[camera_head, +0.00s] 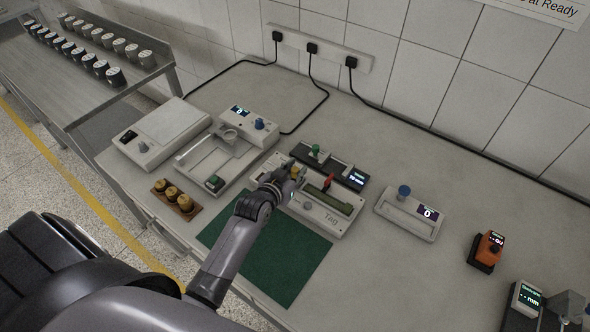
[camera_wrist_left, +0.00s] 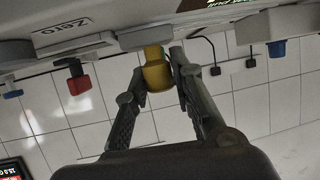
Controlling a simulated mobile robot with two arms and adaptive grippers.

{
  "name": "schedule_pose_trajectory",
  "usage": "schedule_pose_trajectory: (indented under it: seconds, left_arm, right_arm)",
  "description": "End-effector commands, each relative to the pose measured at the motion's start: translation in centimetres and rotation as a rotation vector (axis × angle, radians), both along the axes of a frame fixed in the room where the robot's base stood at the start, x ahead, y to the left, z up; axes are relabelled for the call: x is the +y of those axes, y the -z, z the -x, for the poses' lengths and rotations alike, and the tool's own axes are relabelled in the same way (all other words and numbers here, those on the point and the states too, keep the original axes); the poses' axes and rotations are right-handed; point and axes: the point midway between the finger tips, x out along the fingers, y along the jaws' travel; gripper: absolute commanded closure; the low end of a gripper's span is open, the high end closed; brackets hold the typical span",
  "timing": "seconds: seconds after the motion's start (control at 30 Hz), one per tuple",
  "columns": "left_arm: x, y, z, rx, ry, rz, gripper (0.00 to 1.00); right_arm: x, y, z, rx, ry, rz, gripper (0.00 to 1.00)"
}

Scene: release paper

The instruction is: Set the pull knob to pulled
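A yellow knob (camera_wrist_left: 157,72) sticks out from a pale device in the left wrist view, which looks upside down. My left gripper (camera_wrist_left: 158,75) has one finger on each side of the knob, with no clear gap to it, and looks shut on it. In the head view my left gripper (camera_head: 293,172) is at the left end of the white device marked "Tag" (camera_head: 345,219), mostly hiding the yellow knob. That device also has a red lever (camera_head: 327,182). My right gripper is not in view.
A black device with a green knob (camera_head: 315,149) stands just behind. A white device with a blue knob (camera_head: 404,191) is to the right, and an orange device (camera_head: 489,246) beyond it. A green mat (camera_head: 280,262) lies in front. Brass weights (camera_head: 172,193) sit at the left.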

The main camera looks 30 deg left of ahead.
Motion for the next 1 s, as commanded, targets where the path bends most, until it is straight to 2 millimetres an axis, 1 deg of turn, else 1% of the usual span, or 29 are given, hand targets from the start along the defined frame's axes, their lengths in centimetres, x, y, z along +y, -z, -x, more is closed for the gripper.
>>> schedule_pose_trajectory:
  seconds: [0.03, 0.3, 0.8, 0.87, 0.97, 1.0]
  left_arm:
    - [0.0, 0.0, 0.0, 0.000, 0.000, 0.000, 0.83]
    - [0.0, 0.0, 0.0, 0.000, 0.000, 0.000, 1.00]
    - [0.1, 0.0, 0.0, 0.000, 0.000, 0.000, 1.00]
    - [0.4, 0.0, 0.0, 0.000, 0.000, -0.002, 1.00]
    - [1.9, 0.1, -0.3, -0.001, 0.000, -0.006, 1.00]
    - [2.7, 0.1, -0.4, -0.001, 0.000, -0.008, 1.00]
  right_arm:
    - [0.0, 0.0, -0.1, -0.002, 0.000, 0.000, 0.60]
    - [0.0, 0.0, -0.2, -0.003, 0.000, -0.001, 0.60]
    - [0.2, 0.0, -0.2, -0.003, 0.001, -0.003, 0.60]
    - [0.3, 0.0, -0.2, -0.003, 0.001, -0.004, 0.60]
    - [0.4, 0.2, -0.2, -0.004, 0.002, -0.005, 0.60]
    - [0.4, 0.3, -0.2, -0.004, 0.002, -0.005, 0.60]
